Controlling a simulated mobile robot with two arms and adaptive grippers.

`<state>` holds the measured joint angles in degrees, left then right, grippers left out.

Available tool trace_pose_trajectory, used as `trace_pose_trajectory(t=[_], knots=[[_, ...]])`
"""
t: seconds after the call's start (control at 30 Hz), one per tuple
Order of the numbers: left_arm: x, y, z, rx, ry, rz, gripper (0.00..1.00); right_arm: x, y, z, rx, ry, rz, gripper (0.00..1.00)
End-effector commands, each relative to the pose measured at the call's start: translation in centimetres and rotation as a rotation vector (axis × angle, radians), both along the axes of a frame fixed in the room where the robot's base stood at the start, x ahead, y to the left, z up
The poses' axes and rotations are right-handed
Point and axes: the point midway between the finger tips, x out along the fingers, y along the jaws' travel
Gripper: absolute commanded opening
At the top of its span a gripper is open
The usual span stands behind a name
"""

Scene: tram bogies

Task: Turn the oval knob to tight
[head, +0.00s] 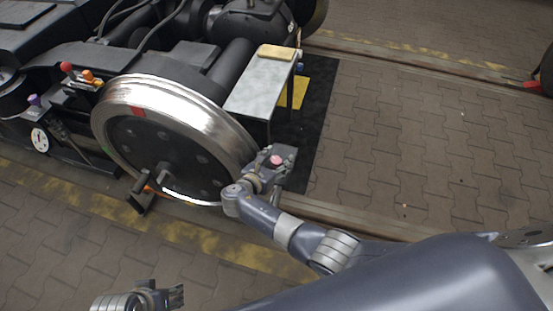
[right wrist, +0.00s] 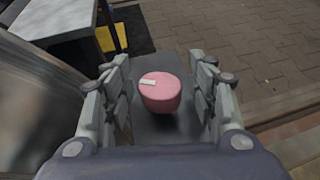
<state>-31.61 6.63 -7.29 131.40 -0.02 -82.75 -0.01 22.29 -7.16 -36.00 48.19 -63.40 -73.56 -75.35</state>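A pink, rounded knob (right wrist: 160,92) with a white mark on its top stands on a dark grey plate (right wrist: 158,124) in the right wrist view. The white mark points to the left there. The knob also shows as a small pink spot (head: 277,160) beside the wheel in the head view. My right gripper (right wrist: 160,85) is open, with one finger on each side of the knob and a visible gap on both sides. My left gripper (head: 172,297) is at the bottom left of the head view, away from the bogie; its opening cannot be made out.
A large steel wheel (head: 170,140) stands left of my right gripper. A grey table (head: 260,86) with a tan block (head: 276,52) stands behind it. Red (head: 66,66), orange (head: 88,76) and purple (head: 33,100) knobs sit on the bogie at left. The paving at right is largely clear.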

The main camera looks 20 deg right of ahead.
Motion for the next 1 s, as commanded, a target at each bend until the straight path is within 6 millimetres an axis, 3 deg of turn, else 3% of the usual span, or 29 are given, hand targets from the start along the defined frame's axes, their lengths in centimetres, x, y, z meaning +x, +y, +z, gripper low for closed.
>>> trace_pose_trajectory(t=[0.27, 0.47, 1.0], knots=[[0.0, -0.1, -0.1, -0.001, -0.001, -0.001, 0.46, 0.0, 0.0, 0.1, 0.000, -0.001, 0.001, 0.54], [0.0, 0.0, 0.0, -0.001, 0.000, -0.001, 0.46, 0.1, 0.0, 1.3, 0.000, -0.003, 0.001, 0.54], [0.0, 0.0, 0.0, -0.001, 0.000, 0.000, 0.46, 0.0, 0.0, 8.9, 0.002, -0.002, 0.000, 0.54]])
